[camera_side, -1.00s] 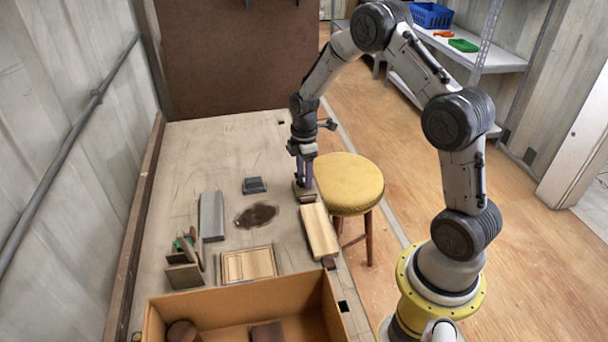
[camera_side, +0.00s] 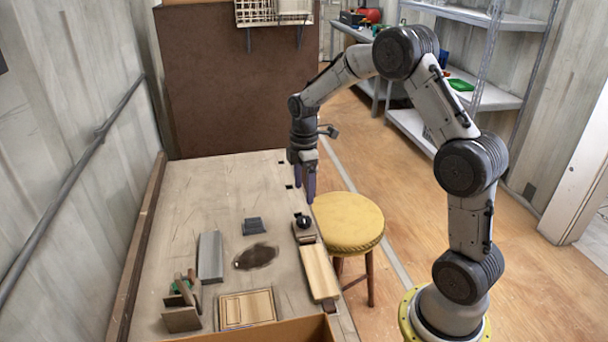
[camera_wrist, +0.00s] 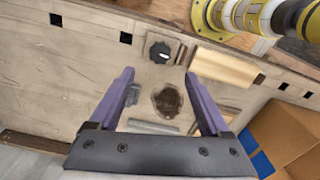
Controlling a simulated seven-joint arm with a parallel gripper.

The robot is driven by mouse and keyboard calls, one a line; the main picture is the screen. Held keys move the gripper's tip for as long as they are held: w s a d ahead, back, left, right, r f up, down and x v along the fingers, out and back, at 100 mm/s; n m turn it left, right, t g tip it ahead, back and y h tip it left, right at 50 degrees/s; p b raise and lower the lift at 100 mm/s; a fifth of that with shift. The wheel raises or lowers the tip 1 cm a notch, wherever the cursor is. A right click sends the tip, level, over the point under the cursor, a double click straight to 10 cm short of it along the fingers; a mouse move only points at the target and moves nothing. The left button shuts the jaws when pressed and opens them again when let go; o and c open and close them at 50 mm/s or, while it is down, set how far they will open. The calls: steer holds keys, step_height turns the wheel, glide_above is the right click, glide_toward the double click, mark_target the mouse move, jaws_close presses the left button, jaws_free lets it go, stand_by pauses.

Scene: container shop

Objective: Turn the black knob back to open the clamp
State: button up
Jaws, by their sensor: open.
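The black knob (camera_side: 303,220) sits on a small wooden clamp block (camera_side: 307,238) at the table's right edge, just behind a pale wooden board (camera_side: 320,272). My gripper (camera_side: 306,198) hangs above and behind the knob, fingers down, apart from it. In the wrist view the knob (camera_wrist: 160,53) shows its ridged top, beyond the gap between the two purple fingers. My gripper (camera_wrist: 160,75) is open there, with nothing between the fingers. How far the clamp is closed cannot be told.
A grey block (camera_side: 210,257), a small dark grey piece (camera_side: 254,226) and a framed wooden panel (camera_side: 247,308) lie on the table (camera_side: 205,190). A cardboard box (camera_side: 290,332) stands at the front. A yellow stool (camera_side: 348,222) is right of the table. The table's back is clear.

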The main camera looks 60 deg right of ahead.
steer(key=shift+r, duration=2.1)
steer(key=s+a+r+t, duration=0.2)
steer(key=s+a+r, duration=0.3)
steer(key=r, duration=0.3)
steer(key=s+a+r+t, duration=0.2)
steer(key=s+a+r, duration=0.2)
steer(key=a+r, duration=0.25)
steer(key=s+a+f+m, duration=0.1)
steer(key=s+f+m, duration=0.1)
steer(key=s+m, duration=0.3)
steer(key=s+a+f+m+t, duration=0.1)
steer(key=s+a+m, duration=0.1)
steer(key=s+m, duration=0.4)
steer(key=s, duration=0.4)
steer(key=shift+s+a+f+t, duration=0.15)
steer(key=shift+s+f+t, duration=0.1)
steer(key=shift+f+t, duration=0.1)
